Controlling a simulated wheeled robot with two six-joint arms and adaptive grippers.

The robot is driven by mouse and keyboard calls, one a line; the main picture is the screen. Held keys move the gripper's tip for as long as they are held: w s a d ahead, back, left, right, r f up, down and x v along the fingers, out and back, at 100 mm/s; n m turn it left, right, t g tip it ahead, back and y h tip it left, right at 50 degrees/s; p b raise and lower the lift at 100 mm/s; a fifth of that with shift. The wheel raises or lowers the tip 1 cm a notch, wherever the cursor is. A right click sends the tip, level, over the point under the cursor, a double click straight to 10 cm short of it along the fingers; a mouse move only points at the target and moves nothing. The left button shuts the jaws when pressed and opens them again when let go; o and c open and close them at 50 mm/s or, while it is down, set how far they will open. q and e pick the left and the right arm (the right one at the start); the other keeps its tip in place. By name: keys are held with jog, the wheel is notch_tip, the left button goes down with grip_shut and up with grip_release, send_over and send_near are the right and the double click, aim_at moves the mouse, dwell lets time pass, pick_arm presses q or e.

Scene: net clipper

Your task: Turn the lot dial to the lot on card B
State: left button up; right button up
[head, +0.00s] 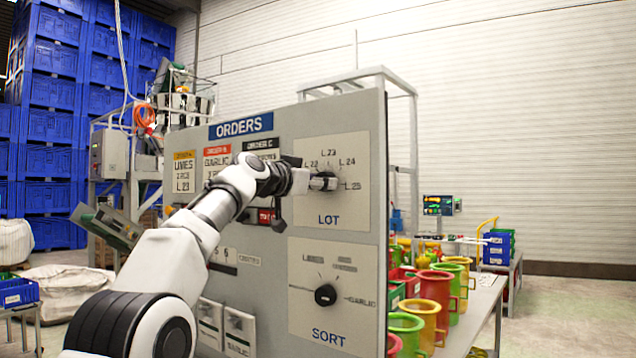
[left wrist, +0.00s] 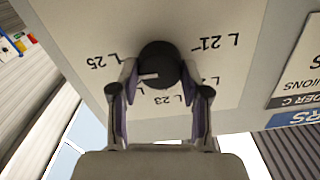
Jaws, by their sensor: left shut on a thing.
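The lot dial is a round black knob (left wrist: 158,56) with a white pointer mark, on a pale plate lettered LOT (head: 329,220). My left gripper (head: 324,182) is shut on this knob, one finger on each side in the left wrist view (left wrist: 158,76). In that upside-down view the white mark points left and slightly down, below L 25; the left finger hides the label beside it. Card B (head: 217,151) has a red header and reads GARLIC; my arm covers its lower lines, so its lot cannot be read. My right gripper is not in view.
Below is the sort dial (head: 325,295), lettered SORT. A yellow-headed card (head: 184,171) and a black-headed card (head: 262,144) flank card B. Coloured mugs (head: 435,290) stand on a table right of the panel. Blue crates (head: 52,90) are stacked at the left back.

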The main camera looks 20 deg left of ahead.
pick_arm(q)
jog(key=shift+r+m, duration=0.1)
jog(key=shift+m, duration=0.5)
jog(key=o, duration=1.1)
jog(key=shift+o, duration=0.2)
jog(key=shift+w, duration=0.1)
